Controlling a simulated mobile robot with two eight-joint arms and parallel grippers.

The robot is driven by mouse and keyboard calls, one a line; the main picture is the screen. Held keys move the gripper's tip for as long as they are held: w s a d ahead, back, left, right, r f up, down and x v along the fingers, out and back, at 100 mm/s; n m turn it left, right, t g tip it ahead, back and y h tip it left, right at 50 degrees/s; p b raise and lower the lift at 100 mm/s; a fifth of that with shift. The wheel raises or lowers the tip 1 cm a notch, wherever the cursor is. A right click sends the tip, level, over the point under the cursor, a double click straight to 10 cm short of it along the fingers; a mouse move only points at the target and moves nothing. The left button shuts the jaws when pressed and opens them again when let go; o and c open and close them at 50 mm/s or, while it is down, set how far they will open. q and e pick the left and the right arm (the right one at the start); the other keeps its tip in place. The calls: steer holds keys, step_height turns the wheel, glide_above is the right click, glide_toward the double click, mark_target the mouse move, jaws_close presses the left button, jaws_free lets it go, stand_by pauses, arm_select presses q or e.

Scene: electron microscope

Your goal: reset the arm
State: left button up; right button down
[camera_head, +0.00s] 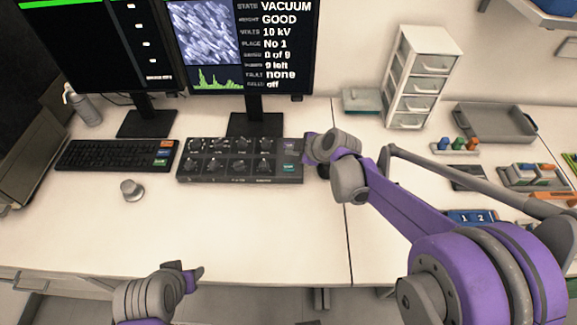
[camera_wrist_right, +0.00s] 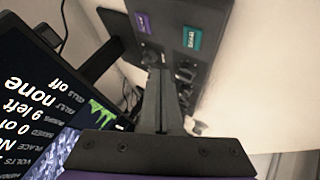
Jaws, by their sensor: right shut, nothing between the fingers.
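My right arm reaches in from the right in the head view, and its gripper (camera_head: 308,152) is at the right end of the black knob panel (camera_head: 240,174). In the right wrist view the two dark fingers (camera_wrist_right: 158,88) are together with nothing between them. Beyond them the panel (camera_wrist_right: 213,62) shows a teal label (camera_wrist_right: 191,39) and a purple label (camera_wrist_right: 143,22). I cannot tell whether the fingertips touch the panel. My left gripper (camera_head: 192,272) is low at the front edge of the desk, away from any object; its jaw gap is not clear.
A keyboard (camera_head: 115,155) and a small grey knob (camera_head: 131,190) lie to the left. A drawer unit (camera_head: 421,75), an empty tray (camera_head: 495,123) and coloured pegs (camera_head: 458,144) are on the right. The front middle desk is clear.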

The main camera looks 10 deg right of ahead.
stand_by(0.4)
steer(key=s+d+r+m+g+h+p, duration=0.1)
steer(key=s+m, duration=0.6)
steer(key=s, duration=0.7)
steer(key=s+d+r+m+g+h+p, duration=0.1)
steer(key=s+d+m, duration=0.4)
steer(key=s, duration=0.9)
steer(key=r+m+h+p, duration=0.1)
steer(key=m+h, duration=0.1)
steer(key=m, duration=0.1)
steer(key=shift+s+g+h, duration=0.3)
steer(key=shift+s, duration=0.05)
steer(key=shift+w+a, duration=0.1)
steer(key=shift+a, duration=0.1)
